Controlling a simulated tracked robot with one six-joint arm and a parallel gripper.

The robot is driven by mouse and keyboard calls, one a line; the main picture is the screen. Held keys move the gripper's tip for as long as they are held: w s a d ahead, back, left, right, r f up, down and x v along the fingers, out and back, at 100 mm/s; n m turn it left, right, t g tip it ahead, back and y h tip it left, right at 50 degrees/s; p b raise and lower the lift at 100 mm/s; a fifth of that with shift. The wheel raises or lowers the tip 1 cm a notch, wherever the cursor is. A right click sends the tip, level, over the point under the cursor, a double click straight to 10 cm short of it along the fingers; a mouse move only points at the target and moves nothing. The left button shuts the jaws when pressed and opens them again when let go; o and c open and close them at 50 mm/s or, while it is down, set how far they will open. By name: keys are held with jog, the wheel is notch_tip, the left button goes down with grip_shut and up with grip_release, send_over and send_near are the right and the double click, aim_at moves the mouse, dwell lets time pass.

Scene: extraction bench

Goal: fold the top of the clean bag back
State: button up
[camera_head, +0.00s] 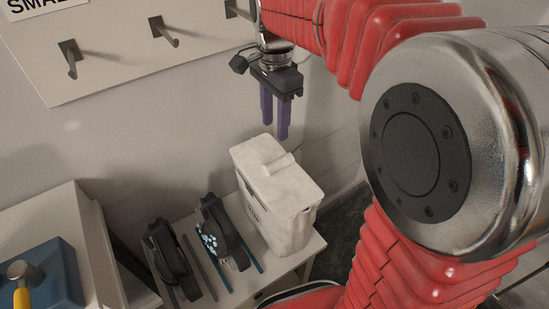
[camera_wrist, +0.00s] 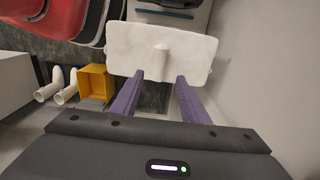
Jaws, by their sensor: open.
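A white boxy bag (camera_head: 278,215), which I take to be the clean bag, stands upright on the right end of a small bench. It has dark lettering on its left side, a flat top and a small raised ridge in the middle of that top. In the wrist view the bag top (camera_wrist: 188,52) lies beyond my fingertips, with the ridge between them. My gripper (camera_head: 275,131) has purple fingers pointing down, apart and empty. It hangs above the back of the bag and does not appear to touch it. The bag's far side is hidden.
Two black strapped items (camera_head: 172,262) (camera_head: 222,235) lie on the bench (camera_head: 240,285) left of the bag, with thin bars between. Wall hooks (camera_head: 163,32) are at upper left. A yellow bin (camera_wrist: 96,82) and white pipes (camera_wrist: 55,88) show in the wrist view.

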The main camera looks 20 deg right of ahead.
aim_at(275, 162)
jog(key=shift+f, duration=0.15)
notch_tip(275, 162, down, 14)
jog(key=shift+r, duration=0.2)
dwell(0.7)
jog(key=shift+c, duration=0.2)
grip_shut()
dwell(0.4)
